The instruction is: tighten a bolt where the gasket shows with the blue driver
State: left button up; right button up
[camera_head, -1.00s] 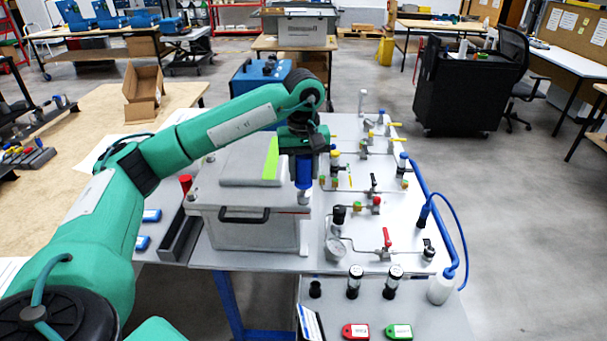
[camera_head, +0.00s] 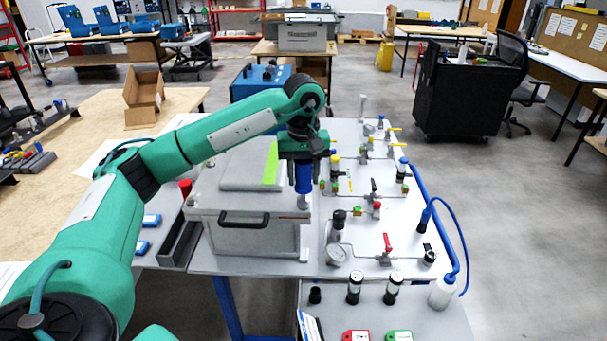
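My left gripper (camera_head: 303,164) points down at the right edge of the grey lidded box (camera_head: 240,238). Its fingers are on both sides of the upright blue driver (camera_head: 304,180) and appear shut on it. The driver's lower end is at a pale silver part (camera_head: 304,201) by the lid's right edge; whether it sits on a bolt is too small to tell. A thin red line (camera_head: 291,217) shows under the lid's front right edge, near the driver. The lid's far right side is partly hidden by my gripper. My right gripper is not in view.
Right of the box is a white panel with valves, pipes and a pressure gauge (camera_head: 336,254). A dark narrow tray (camera_head: 180,243) lies left of the box. Red and green tags lie in front.

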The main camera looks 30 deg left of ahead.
aim_at(303, 163)
pick_arm(q)
grip_shut()
jog(key=shift+r, duration=0.15)
jog(key=shift+w+a+r+p, duration=0.1)
jog(key=shift+w+r+p, duration=0.05)
jog(key=shift+r+p, duration=0.4)
jog(key=shift+s+r, duration=0.2)
jog(key=shift+r, duration=0.6)
jog(key=shift+w+r+p, duration=0.1)
jog(key=shift+r+p, duration=0.4)
jog(key=shift+p, duration=0.05)
jog(key=shift+r+p, duration=0.5)
jog(key=shift+r, duration=0.55)
